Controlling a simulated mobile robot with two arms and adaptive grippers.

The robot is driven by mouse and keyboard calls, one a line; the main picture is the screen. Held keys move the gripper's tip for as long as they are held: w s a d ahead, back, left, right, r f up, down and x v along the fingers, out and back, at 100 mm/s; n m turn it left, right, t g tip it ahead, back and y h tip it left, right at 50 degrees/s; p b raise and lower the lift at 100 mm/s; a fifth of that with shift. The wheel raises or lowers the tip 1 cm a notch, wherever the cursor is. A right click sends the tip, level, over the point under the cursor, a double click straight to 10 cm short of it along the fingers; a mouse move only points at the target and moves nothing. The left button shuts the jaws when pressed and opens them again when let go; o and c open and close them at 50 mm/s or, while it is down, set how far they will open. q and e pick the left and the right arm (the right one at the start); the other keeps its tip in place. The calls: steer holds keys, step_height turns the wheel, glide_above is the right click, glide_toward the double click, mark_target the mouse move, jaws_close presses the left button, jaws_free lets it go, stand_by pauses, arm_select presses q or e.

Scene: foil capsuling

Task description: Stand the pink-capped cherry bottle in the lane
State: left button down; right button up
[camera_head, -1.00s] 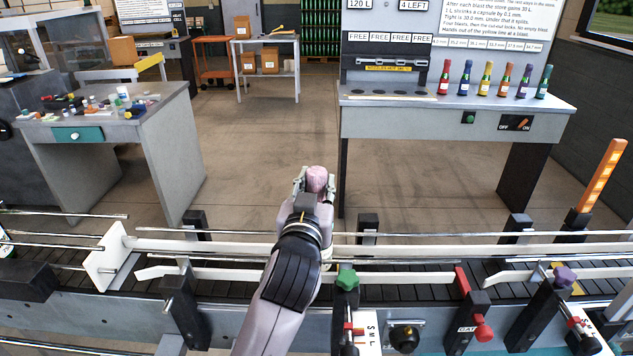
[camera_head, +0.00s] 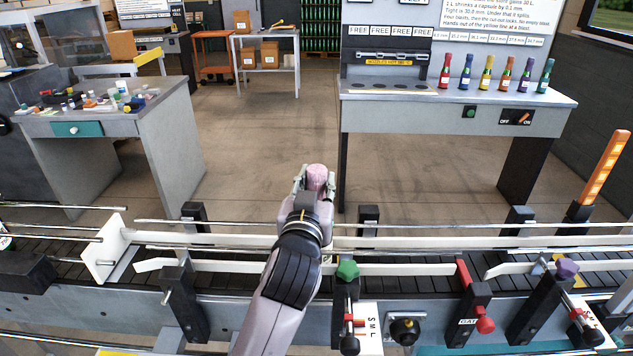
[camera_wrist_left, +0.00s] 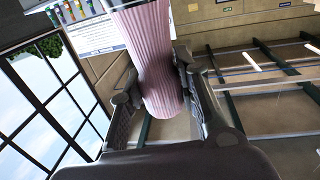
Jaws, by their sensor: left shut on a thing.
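My left gripper (camera_head: 314,184) is shut on a pink ribbed cap (camera_head: 317,176), held above the far side of the conveyor. In the left wrist view the pink ribbed cap (camera_wrist_left: 155,70) sits between the two fingers (camera_wrist_left: 165,98). The bottle under the cap is hidden by my gripper and arm in the head view. The lane (camera_head: 230,254) runs across the conveyor between white guide rails, below and nearer than the gripper. My right gripper is not in view.
A green knob (camera_head: 347,270), a red gate handle (camera_head: 485,325) and a purple knob (camera_head: 567,267) stand along the conveyor's near edge. A white plate (camera_head: 106,250) stands across the lane at left. Several coloured bottles stand on the back bench (camera_head: 460,97).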

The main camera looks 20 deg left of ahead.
arm_select(q)
steer(key=shift+f, duration=0.15)
steer(key=c, duration=1.2)
jaws_free()
steer(key=shift+s, duration=0.1)
steer(key=shift+o, duration=0.4)
steer(key=shift+f, duration=0.1)
steer(key=shift+f, duration=0.15)
steer(key=s+d, duration=0.1)
steer(key=s, duration=1)
steer(key=shift+s+d+r, duration=0.2)
steer(key=shift+s+d, duration=0.2)
